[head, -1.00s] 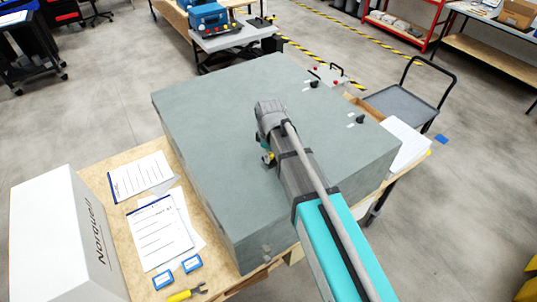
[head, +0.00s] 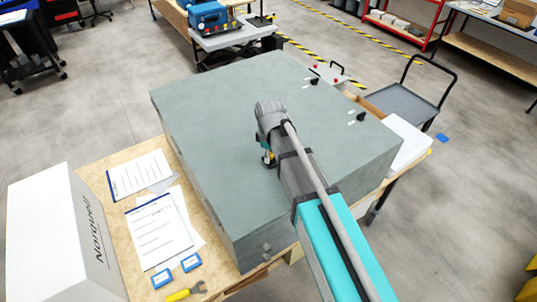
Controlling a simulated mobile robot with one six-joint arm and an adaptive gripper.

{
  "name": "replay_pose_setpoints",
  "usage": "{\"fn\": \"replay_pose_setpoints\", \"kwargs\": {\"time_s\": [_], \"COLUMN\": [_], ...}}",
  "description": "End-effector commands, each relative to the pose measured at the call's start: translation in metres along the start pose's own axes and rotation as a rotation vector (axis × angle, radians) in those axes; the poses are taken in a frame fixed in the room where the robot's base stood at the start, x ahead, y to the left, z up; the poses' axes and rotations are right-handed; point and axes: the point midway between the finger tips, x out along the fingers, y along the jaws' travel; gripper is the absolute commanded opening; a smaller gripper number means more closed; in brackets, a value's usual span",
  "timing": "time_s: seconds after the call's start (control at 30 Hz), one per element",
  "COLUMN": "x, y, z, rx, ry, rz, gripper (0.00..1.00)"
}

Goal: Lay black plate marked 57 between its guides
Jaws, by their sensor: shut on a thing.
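My gripper (head: 267,159) shows only in small part under the left side of my wrist, low over the top of the large grey block. My arm hides most of it. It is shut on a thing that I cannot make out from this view. I cannot make out the black plate marked 57 or its guides anywhere in the head view. The grey block (head: 215,110) has a broad, mostly bare top. Whether the held thing touches that top cannot be told.
Black knobs (head: 360,117) stand near the block's right edge. A wooden bench (head: 125,190) left of it bears a white box (head: 65,240), a clipboard (head: 160,230), blue boxes (head: 191,262) and a yellow tool (head: 185,293). A trolley (head: 405,105) stands at the right.

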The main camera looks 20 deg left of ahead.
Motion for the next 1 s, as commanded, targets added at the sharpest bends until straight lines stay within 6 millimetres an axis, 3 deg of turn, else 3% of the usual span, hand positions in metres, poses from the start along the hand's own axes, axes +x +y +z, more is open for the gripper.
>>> {"fn": "replay_pose_setpoints", "kwargs": {"time_s": [0.53, 0.57, 0.77, 1.0], "x": [0.0032, 0.0032, 0.0032, 0.0032], "y": [0.0, 0.0, 0.0001, 0.0001], "z": [0.0, 0.0001, 0.0001, 0.0002], "rx": [0.0, 0.0, 0.0, 0.0], "ry": [0.0, 0.0, 0.0, 0.0], "rz": [0.0, 0.0, 0.0, 0.0], "gripper": [0.0, 0.36, 0.73, 0.74]}}
